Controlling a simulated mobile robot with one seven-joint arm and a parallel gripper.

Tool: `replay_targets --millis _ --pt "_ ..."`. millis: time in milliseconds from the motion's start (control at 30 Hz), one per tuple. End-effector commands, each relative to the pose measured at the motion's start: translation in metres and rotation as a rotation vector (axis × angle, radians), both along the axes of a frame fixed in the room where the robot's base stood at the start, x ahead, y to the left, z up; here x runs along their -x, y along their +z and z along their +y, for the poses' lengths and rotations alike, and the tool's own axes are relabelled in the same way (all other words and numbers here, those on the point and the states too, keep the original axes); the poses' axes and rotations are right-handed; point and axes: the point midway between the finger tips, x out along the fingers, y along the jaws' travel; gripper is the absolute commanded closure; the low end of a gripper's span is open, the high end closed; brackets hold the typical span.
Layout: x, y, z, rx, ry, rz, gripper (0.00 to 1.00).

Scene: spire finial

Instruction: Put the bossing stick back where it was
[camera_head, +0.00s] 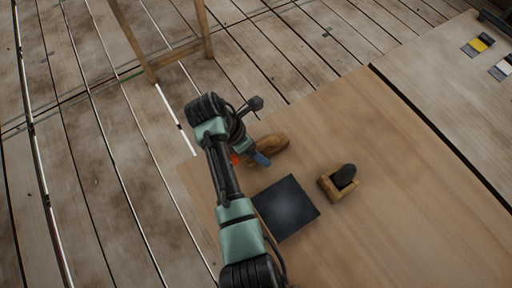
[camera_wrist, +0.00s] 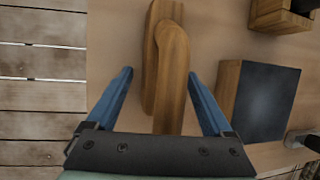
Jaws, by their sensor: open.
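The bossing stick appears to be the brown wooden piece on the table beside my gripper in the head view (camera_head: 272,145). In the wrist view a long, rounded wooden piece (camera_wrist: 172,65) runs up the picture between my fingers, overlapping a second wooden outline on its left. I cannot tell if these are one object or two. My gripper (camera_wrist: 160,73) is open, one blue finger on each side of the wood, with gaps showing on both sides. I cannot tell whether the fingertips are level with the wood or above it. My gripper (camera_head: 257,156) partly hides its near end in the head view.
A dark square-topped block (camera_head: 286,208) stands close to the right of my arm. A small wooden box (camera_head: 328,188) holding a dark rounded object (camera_head: 344,175) is farther right. The wooden table (camera_head: 400,230) is clear beyond it. Brushes (camera_head: 478,45) lie at the far right.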

Motion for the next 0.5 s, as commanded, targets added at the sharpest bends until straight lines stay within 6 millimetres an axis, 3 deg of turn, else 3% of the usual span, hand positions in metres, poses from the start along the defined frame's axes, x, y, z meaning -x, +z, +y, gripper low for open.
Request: replay_targets --millis 167,500 --pt "0.0 0.016 0.006 0.0 0.001 -0.003 0.14" --pt "0.007 0.087 0.037 -0.001 0.002 -0.005 0.14"
